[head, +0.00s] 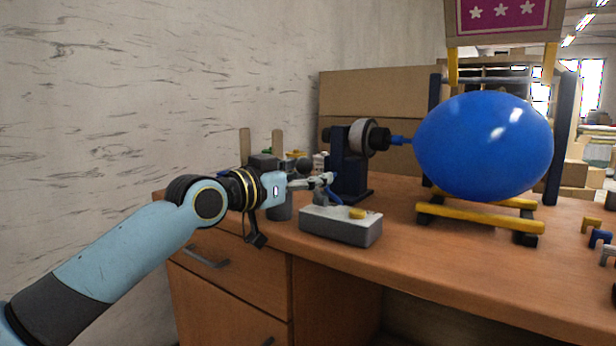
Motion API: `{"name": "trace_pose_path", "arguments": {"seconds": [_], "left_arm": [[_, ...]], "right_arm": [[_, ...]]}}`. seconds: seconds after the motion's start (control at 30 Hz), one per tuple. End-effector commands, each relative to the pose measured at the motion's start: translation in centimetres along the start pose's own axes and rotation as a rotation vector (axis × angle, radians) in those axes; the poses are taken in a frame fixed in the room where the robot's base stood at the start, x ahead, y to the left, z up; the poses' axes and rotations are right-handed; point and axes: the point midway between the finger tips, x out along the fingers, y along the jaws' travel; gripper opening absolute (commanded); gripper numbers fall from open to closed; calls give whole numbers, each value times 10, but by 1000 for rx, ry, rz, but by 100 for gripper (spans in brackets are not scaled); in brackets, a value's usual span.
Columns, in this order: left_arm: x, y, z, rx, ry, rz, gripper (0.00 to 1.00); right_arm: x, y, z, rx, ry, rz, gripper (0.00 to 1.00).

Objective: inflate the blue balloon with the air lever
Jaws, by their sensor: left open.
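The blue balloon (484,146) is large and round, with its neck on the nozzle of a dark machine (349,165) on the desk. It sits over a low yellow-barred stand (480,217). A grey box with a pale top (341,228) stands at the desk's front left, with a small yellow part (357,213) on top. A blue piece, perhaps the air lever, rises behind the box and is partly hidden by my gripper. My left gripper (326,181) is open just above the box, close to the blue piece; I cannot tell whether they touch. My right gripper is out of view.
A wooden desk (440,255) carries everything. Small yellow, blue and grey clips (598,238) lie at its right edge. A sign with white stars (502,14) hangs above the balloon. Cardboard boxes (378,92) stand behind. The desk's front middle is clear.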

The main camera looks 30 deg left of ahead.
Motion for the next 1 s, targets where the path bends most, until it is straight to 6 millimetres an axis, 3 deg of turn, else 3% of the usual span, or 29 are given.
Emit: {"name": "trace_pose_path", "arguments": {"seconds": [0.07,0.37,0.8,1.0], "left_arm": [[0,0,0,0,0,0,41],[0,0,0,0,0,0,1],[0,0,1,-1,-2,0,0],[1,0,-3,-5,-27,3,0]], "right_arm": [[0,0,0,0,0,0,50],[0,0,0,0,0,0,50],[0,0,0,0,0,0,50],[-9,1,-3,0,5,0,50]]}}
